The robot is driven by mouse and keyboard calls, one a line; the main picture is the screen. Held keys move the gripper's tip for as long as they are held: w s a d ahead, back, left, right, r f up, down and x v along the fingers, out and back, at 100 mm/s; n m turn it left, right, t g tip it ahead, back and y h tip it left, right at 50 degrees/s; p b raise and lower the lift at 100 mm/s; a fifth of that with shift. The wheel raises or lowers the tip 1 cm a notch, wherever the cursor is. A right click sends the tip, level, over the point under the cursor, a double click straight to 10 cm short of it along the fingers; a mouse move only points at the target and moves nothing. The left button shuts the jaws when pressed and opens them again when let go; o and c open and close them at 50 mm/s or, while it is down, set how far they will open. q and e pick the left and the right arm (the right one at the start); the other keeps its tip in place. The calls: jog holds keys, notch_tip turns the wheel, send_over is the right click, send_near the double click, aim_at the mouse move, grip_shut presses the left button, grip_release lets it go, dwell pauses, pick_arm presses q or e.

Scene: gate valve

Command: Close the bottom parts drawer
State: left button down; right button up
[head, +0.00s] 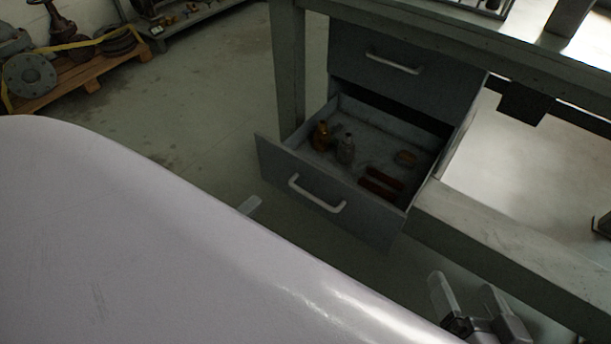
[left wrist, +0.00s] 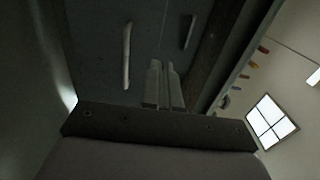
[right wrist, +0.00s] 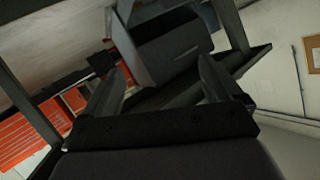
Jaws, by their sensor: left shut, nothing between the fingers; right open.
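The bottom parts drawer (head: 330,196) is pulled out under the bench in the head view, with a pale bar handle (head: 317,196) on its dark front. A brown bottle, a grey bottle and reddish-brown pieces lie inside. My right gripper (head: 466,290) is open and empty, right of the drawer. The open drawer (right wrist: 170,50) shows beyond its fingers in the right wrist view.
A closed upper drawer (head: 405,70) sits above the open one. The bench leg (head: 289,75) stands left of it, and a low grey beam (head: 500,235) runs to its right. A pallet (head: 90,70) with valve parts is far left. Floor lies clear between.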

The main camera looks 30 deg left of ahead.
aim_at(300, 159)
pick_arm(q)
jog(key=w+b, duration=0.1)
jog(key=w, duration=0.3)
jog(key=w+b, duration=0.1)
jog(key=w, duration=0.4)
jog(key=w+d+b, duration=0.1)
jog(key=w, duration=0.3)
jog(key=shift+w, duration=0.45)
pick_arm(e)
jog(key=shift+s+d+f+n+t, duration=0.1)
jog(key=shift+s+d+n+t, duration=0.1)
jog(key=shift+d+n+t, duration=0.35)
jog(key=shift+d, duration=0.25)
